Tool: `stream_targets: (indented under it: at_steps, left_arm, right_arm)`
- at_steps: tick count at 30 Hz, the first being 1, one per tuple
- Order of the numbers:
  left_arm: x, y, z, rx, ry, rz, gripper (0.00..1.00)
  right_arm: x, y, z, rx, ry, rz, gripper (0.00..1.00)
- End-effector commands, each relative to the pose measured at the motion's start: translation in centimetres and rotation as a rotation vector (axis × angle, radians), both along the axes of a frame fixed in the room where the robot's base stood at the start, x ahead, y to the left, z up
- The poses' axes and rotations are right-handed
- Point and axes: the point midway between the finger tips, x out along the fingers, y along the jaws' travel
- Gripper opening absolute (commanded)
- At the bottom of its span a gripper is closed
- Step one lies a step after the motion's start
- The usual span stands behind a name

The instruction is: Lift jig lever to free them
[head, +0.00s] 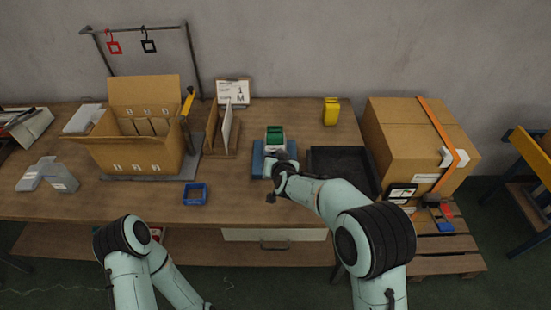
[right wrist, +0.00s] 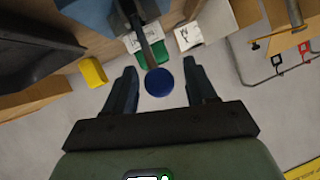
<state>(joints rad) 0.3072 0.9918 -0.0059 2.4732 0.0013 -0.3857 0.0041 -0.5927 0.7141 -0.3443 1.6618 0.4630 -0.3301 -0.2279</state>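The blue jig (head: 257,160) stands on the bench in front of my right arm. A green and white piece (head: 275,138) shows at its back; green (right wrist: 153,55) and white parts also show in the right wrist view. The dark lever (right wrist: 146,35) ends in a round blue knob (right wrist: 159,83). My right gripper (right wrist: 160,68) is open, with one finger on each side of the knob and visible gaps to it. In the head view my right wrist hides part of the jig and the lever. My left gripper is not in view; only my left arm shows.
A black tray (head: 343,153) lies right of the jig, beside a large strapped carton (head: 405,140). A yellow object (head: 331,111) stands behind. Left are a wooden card holder (head: 222,152), a small blue tray (head: 195,194) and an open carton (head: 135,155). The bench front is mostly clear.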

Motion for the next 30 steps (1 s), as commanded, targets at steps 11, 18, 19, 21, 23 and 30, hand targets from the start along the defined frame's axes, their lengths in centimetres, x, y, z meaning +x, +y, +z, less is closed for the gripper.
stream_targets:
  at_steps: [11, 18, 19, 21, 23, 30]
  left_arm:
    - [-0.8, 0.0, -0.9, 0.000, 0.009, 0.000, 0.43]
    - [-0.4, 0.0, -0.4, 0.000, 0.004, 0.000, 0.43]
    - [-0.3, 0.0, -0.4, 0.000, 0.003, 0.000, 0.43]
    - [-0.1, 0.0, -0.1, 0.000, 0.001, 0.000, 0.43]
    - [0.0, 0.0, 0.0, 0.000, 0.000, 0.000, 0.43]
    - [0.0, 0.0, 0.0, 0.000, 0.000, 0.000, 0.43]
  right_arm:
    - [-4.9, -1.0, 2.6, 0.003, -0.001, 0.001, 0.56]
    - [-9.2, -2.0, 5.2, 0.003, -0.002, 0.001, 0.56]
    - [-9.6, -2.1, 5.4, 0.003, -0.001, 0.001, 0.56]
    - [-10.3, -2.3, 5.9, 0.002, -0.003, 0.002, 0.56]
    - [-10.8, -2.4, 6.2, 0.003, -0.004, 0.000, 0.56]
    - [-11.5, -2.6, 6.3, 0.000, -0.002, -0.001, 0.56]
